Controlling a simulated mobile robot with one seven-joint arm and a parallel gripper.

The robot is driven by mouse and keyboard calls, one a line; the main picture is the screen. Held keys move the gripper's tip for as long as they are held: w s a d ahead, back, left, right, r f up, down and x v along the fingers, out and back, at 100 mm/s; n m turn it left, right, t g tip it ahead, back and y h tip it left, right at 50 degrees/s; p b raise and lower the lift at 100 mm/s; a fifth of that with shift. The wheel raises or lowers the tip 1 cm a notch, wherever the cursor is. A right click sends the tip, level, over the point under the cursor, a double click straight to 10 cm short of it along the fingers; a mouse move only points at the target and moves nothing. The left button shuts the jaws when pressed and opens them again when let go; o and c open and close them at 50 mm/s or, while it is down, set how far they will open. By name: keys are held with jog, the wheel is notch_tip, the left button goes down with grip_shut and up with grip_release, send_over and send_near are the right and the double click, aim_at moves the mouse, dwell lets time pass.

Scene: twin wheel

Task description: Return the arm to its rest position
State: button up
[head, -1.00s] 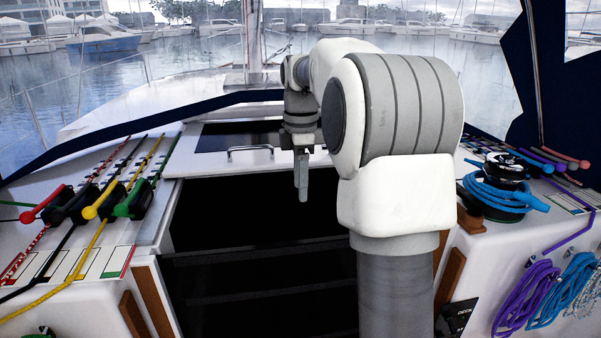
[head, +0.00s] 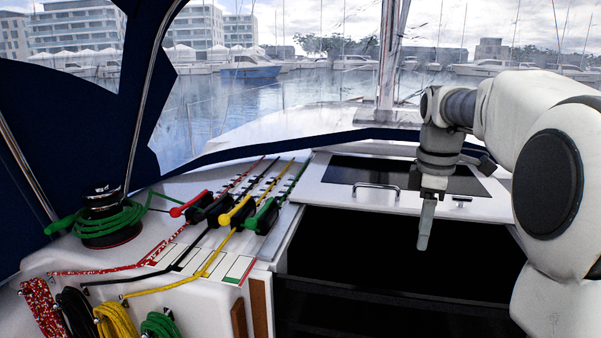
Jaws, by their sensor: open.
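My gripper (head: 425,222) hangs from my white and grey arm on the right of the head view, with its fingers pointing down. It is over the dark companionway opening (head: 400,255). I see it from the side, one finger in front of the other, and nothing shows held in it. It is apart from the ropes and levers.
On the left stand a winch (head: 107,215) wrapped in green rope and clutch levers in red (head: 188,204), yellow (head: 237,212) and green (head: 263,214). Coiled ropes (head: 118,320) hang at lower left. A hatch handle (head: 377,187) lies behind the opening. A dark blue canopy (head: 75,110) borders the left.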

jog(key=s+a+r+m+t, duration=0.1)
jog(key=s+a+m+t, duration=0.1)
jog(key=s+a+m, duration=0.7)
jog(key=s+a+f+m+t, duration=0.1)
jog(key=s+f+m, duration=0.1)
jog(key=s, duration=0.4)
jog(key=s+a+f+m+t, duration=0.1)
jog(key=s+f+m, duration=0.1)
jog(key=s, duration=0.5)
jog(key=shift+s+a+f+t, duration=0.15)
jog(key=shift+a+f+t, duration=0.2)
jog(key=shift+f, duration=0.55)
jog(key=shift+d, duration=0.1)
